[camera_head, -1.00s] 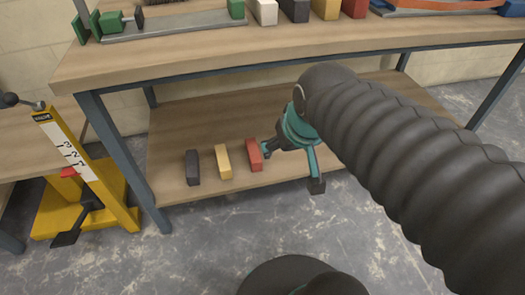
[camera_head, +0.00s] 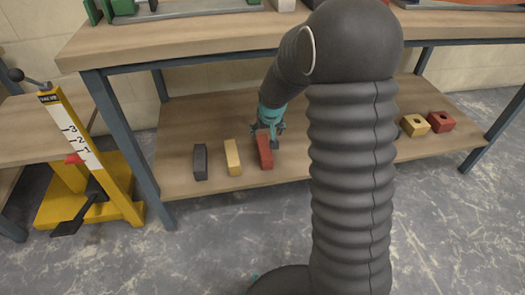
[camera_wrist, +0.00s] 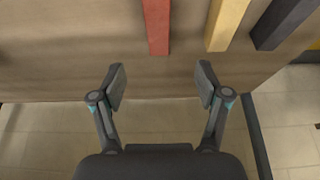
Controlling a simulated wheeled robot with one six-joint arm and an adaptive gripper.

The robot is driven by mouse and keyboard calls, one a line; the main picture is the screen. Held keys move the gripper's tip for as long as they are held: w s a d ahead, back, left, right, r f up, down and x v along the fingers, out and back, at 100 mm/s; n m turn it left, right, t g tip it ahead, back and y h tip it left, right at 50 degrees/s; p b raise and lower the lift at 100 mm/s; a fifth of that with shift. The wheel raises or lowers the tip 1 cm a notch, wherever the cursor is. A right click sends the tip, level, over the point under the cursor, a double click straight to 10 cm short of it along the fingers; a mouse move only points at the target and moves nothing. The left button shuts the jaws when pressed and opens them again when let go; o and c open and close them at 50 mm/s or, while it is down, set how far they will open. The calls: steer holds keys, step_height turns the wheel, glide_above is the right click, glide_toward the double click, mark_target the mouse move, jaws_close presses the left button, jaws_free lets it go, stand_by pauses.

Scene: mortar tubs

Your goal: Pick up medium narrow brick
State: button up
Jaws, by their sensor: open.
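Three narrow bricks stand in a row on the lower shelf in the head view: a dark grey one (camera_head: 200,162), a yellow one (camera_head: 233,157) and a red one (camera_head: 265,151). I cannot tell from their look which is the medium one. My gripper (camera_head: 270,129) is at the far end of the red brick, which partly hides the fingertips. In the wrist view my gripper (camera_wrist: 161,84) is open with nothing between its fingers. The red brick (camera_wrist: 157,26) lies ahead of the gap, nearly in line with it. The yellow brick (camera_wrist: 226,24) and dark brick (camera_wrist: 282,22) are to the right.
The wooden lower shelf (camera_head: 185,118) has bare room around the row. A yellow brick with a hole (camera_head: 414,125) and a red one (camera_head: 440,122) lie at its right. The workbench top (camera_head: 200,38) is above. A yellow lifting stand (camera_head: 125,190) is at the left.

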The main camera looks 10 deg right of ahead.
mark_target(264, 148)
steer(key=b+x, duration=0.1)
steer(key=x, duration=1)
steer(key=shift+w+f, duration=0.15)
steer(key=shift+f, duration=0.15)
steer(key=shift+d+b+x, duration=0.15)
steer(key=shift+x, duration=1.25)
steer(key=shift+d+b+x, duration=0.15)
steer(key=shift+x, duration=1.25)
steer(key=shift+w+r, duration=0.1)
steer(key=shift+r, duration=0.05)
jaws_close()
